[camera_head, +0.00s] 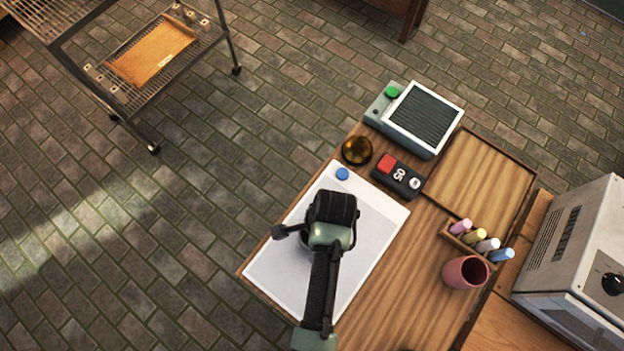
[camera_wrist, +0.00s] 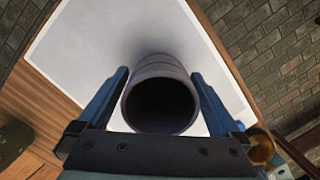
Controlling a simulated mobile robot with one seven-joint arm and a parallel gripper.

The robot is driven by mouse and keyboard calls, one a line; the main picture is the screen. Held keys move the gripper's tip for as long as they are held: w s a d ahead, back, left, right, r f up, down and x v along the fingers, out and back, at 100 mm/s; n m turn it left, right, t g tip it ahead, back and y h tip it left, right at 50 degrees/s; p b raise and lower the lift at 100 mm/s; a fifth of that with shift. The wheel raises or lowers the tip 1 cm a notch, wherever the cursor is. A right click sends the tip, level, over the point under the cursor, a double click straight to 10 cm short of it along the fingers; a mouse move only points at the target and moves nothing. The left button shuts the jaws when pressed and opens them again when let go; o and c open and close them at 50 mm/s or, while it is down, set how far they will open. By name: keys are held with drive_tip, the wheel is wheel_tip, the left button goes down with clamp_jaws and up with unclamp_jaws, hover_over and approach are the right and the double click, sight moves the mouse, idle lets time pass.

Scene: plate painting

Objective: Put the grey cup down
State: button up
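The grey cup (camera_wrist: 160,103) sits between the two blue fingers of my gripper (camera_wrist: 160,73) in the wrist view, its dark open mouth facing the camera. The fingers lie close along both sides of the cup and appear to touch it. The white sheet (camera_wrist: 110,35) is behind the cup, with a soft shadow beside it. I cannot tell whether the cup's base touches the sheet. In the head view my gripper (camera_head: 331,210) is over the white sheet (camera_head: 378,228), and my arm hides the cup.
A blue disc (camera_head: 342,174) lies at the sheet's far edge. Beyond it are an amber bowl (camera_head: 357,150), a button box (camera_head: 397,176) and a grey device (camera_head: 424,118). A reddish cup (camera_head: 463,273) and a marker rack (camera_head: 468,243) stand right. The sheet's right part is clear.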

wheel_tip(320, 180, up, 12)
drive_tip(key=d, duration=0.2)
drive_tip(key=w+d+r+n+t+h, duration=0.2)
drive_tip(key=w+r+n+t, duration=0.45)
drive_tip(key=w+r, duration=0.85)
drive_tip(key=w+r+n+t, duration=0.1)
drive_tip(key=w+r+t, duration=0.3)
drive_tip(key=r, duration=0.5)
drive_tip(key=w+r+n+t, duration=0.2)
drive_tip(key=w+r+t, duration=0.15)
drive_tip(key=r, duration=0.55)
drive_tip(key=s+a+r+n+t, duration=0.15)
drive_tip(key=r+t, duration=0.25)
drive_tip(key=r, duration=0.6)
drive_tip(key=s+a+r+n+t, duration=0.15)
drive_tip(key=r+t, duration=0.25)
drive_tip(key=r, duration=0.6)
drive_tip(key=s+r+n+t, duration=0.3)
drive_tip(key=s+r+t, duration=0.2)
drive_tip(key=s+r, duration=0.5)
wheel_tip(320, 180, up, 3)
drive_tip(key=shift+a+n+t, duration=0.25)
drive_tip(key=shift+n+t, duration=0.05)
drive_tip(key=shift+n, duration=0.05)
drive_tip(key=shift+f, duration=0.1)
drive_tip(key=shift+c, duration=0.2)
